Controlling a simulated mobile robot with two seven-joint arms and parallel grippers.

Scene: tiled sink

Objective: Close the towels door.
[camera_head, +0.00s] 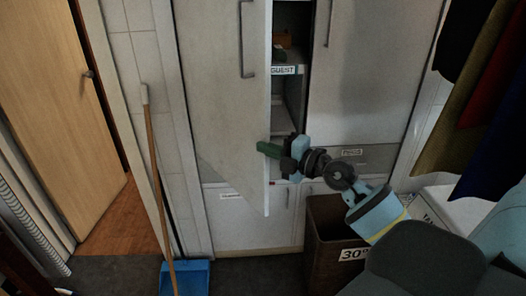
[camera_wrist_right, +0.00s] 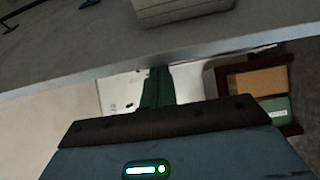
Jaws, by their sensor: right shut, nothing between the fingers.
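The tall pale cabinet door (camera_head: 222,100) stands ajar in the head view, its right edge swung out from the cabinet. It has a vertical metal handle (camera_head: 247,38). No towels label can be read on it. My right gripper (camera_head: 268,149) is at this door's free edge, with its green fingers reaching across the edge. The fingers look closed together with nothing held, and they also show in the right wrist view (camera_wrist_right: 158,88). I cannot tell whether they touch the door. My left gripper is not in view.
Shelves with a GUEST label (camera_head: 284,70) show in the gap. The right cabinet door (camera_head: 370,75) looks shut. A broom (camera_head: 155,170) and blue dustpan (camera_head: 186,276) stand at left. Clothes (camera_head: 480,90) hang at right.

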